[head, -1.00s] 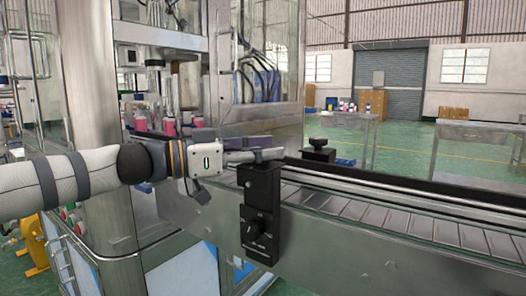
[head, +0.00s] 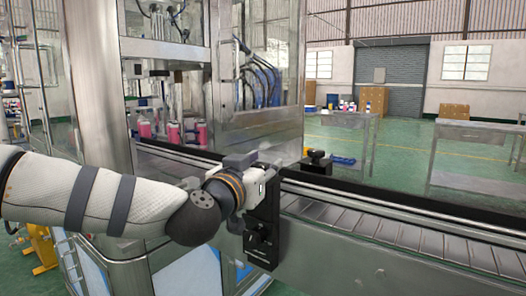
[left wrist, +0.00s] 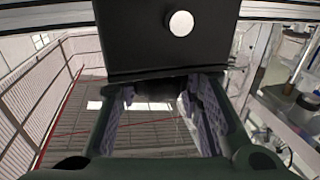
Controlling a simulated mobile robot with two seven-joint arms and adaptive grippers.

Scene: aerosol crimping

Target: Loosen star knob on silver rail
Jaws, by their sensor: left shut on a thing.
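A black clamp block (head: 262,225) is fixed to the near side of the silver rail (head: 400,222). A dark knob (head: 257,237) shows low on its front face. My right gripper is not in view.
A second black block with a top knob (head: 317,156) stands across the conveyor (head: 365,222). A glazed machine with pink bottles (head: 173,133) is behind my left arm. Steel tables (head: 345,128) stand farther back.

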